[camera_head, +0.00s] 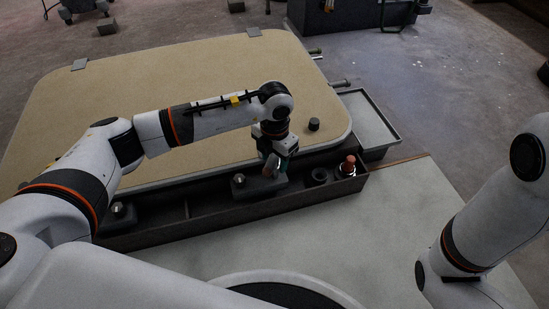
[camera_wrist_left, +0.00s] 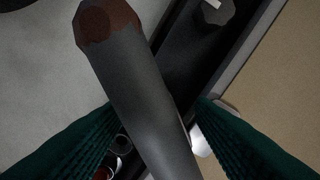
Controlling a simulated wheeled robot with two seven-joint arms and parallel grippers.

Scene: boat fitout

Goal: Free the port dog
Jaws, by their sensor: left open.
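A beige hatch panel (camera_head: 190,85) with a pale rim lies across the head view, with a dark trough (camera_head: 215,220) along its near edge. Silver-topped fittings on dark blocks sit in the trough, one at the left (camera_head: 118,210) and one near the middle (camera_head: 240,181). I cannot tell which is the port dog. My left gripper (camera_head: 273,170) points down over the trough, right of the middle fitting. In the left wrist view a grey bar (camera_wrist_left: 140,90) with a brown end lies between the open green fingers (camera_wrist_left: 155,135); contact is unclear. My right gripper is out of view.
A red-brown-topped object (camera_head: 348,165) and a dark ring (camera_head: 319,177) are at the trough's right end. A small dark knob (camera_head: 314,124) stands on the panel. A shallow tray (camera_head: 368,120) is beyond the right corner. The pale surface (camera_head: 400,215) at right is clear.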

